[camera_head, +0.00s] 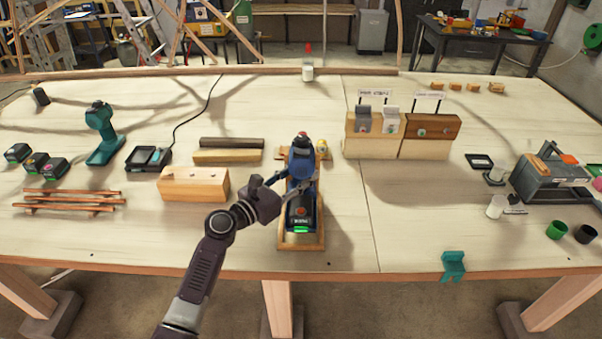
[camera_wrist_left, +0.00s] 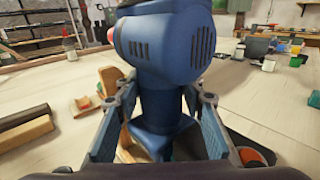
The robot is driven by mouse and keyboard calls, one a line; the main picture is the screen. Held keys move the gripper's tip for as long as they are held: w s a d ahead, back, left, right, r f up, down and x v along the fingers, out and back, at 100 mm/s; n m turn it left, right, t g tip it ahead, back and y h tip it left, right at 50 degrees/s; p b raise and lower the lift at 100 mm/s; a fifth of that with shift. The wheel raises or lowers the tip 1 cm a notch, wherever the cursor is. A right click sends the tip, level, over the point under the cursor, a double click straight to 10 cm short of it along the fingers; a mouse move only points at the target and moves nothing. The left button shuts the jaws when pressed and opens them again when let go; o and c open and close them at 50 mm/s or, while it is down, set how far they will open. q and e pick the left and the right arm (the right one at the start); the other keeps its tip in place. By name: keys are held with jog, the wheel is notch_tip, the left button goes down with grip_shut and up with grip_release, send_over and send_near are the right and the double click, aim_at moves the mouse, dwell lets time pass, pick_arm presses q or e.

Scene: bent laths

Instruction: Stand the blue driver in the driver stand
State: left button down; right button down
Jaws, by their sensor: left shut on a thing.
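The blue driver (camera_head: 302,161) is upright near the middle of the table, its dark base with a green light (camera_head: 301,222) towards the front edge. My left gripper (camera_head: 291,186) is shut on the driver's handle. In the left wrist view, the fingers (camera_wrist_left: 164,118) lie on both sides of the handle below the blue body (camera_wrist_left: 165,45). A wooden stand (camera_head: 300,243) shows under and around the driver's base. I cannot tell whether the base rests in it or hangs just above. My right gripper is not in view.
A teal driver (camera_head: 103,135) and a black charger (camera_head: 149,158) stand at left, with a wooden block (camera_head: 193,187) nearer. Signed wooden blocks (camera_head: 432,135) stand right of the blue driver. A teal clamp (camera_head: 453,265) sits on the front edge. The front right tabletop is mostly clear.

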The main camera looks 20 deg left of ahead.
pick_arm(q)
jog(key=shift+w+f+b, duration=0.1)
jog(key=shift+f+b, duration=0.1)
jog(key=shift+b, duration=0.15)
jog(key=shift+f+b, duration=0.65)
jog(key=shift+f, duration=0.2)
dwell(0.3)
jog(key=shift+f+b, duration=0.7)
jog(key=shift+f, duration=0.15)
dwell(0.7)
